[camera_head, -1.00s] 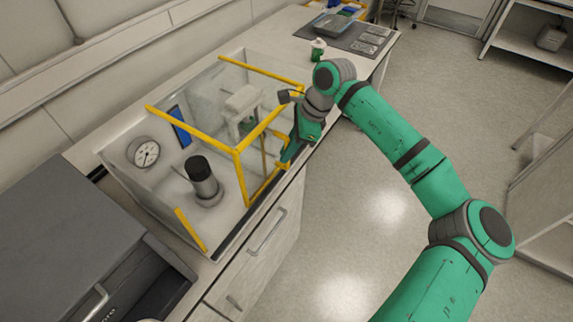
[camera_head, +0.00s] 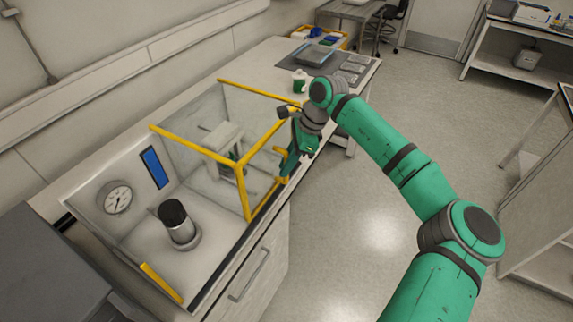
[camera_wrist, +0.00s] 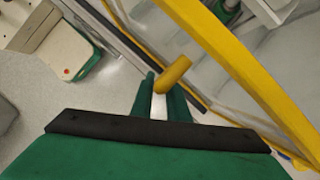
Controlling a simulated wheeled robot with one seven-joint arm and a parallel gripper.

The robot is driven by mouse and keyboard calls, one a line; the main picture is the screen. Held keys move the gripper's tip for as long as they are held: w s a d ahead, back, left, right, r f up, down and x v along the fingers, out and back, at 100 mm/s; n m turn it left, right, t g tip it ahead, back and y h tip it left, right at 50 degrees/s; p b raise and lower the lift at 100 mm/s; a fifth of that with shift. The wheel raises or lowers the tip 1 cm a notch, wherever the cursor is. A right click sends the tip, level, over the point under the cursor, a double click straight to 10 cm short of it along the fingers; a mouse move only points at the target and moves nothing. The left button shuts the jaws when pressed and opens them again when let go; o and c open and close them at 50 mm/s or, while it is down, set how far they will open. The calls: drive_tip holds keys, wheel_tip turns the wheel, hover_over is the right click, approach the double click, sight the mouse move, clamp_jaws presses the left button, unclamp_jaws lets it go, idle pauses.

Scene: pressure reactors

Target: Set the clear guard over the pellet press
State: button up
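The clear guard (camera_head: 240,187) is a see-through box with yellow edges on the bench. In the wrist view its yellow edge (camera_wrist: 235,60) runs diagonally. The pellet press (camera_head: 222,137), which I take to be the pale block on a stand, shows through the clear panels, within the guard's outline. I cannot tell whether the guard surrounds it fully. My gripper (camera_head: 287,170) is at the guard's front side. In the wrist view my gripper (camera_wrist: 160,88) has its fingers closed about a short yellow handle (camera_wrist: 174,72) of the guard.
Left of the guard are a round gauge (camera_head: 115,198), a blue panel (camera_head: 153,168) and a black-capped cylinder (camera_head: 178,224). A yellow strip (camera_head: 160,283) lies at the bench's near left. A small white-and-green bottle (camera_head: 300,82) and a dark mat stand beyond the guard.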

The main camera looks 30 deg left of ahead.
drive_tip(key=o, duration=0.4)
drive_tip(key=shift+w, duration=0.3)
drive_tip(key=shift+c, duration=0.2)
drive_tip(key=shift+s, duration=0.1)
drive_tip(key=shift+r, duration=0.1)
drive_tip(key=v, duration=1)
drive_tip(key=shift+r, duration=0.3)
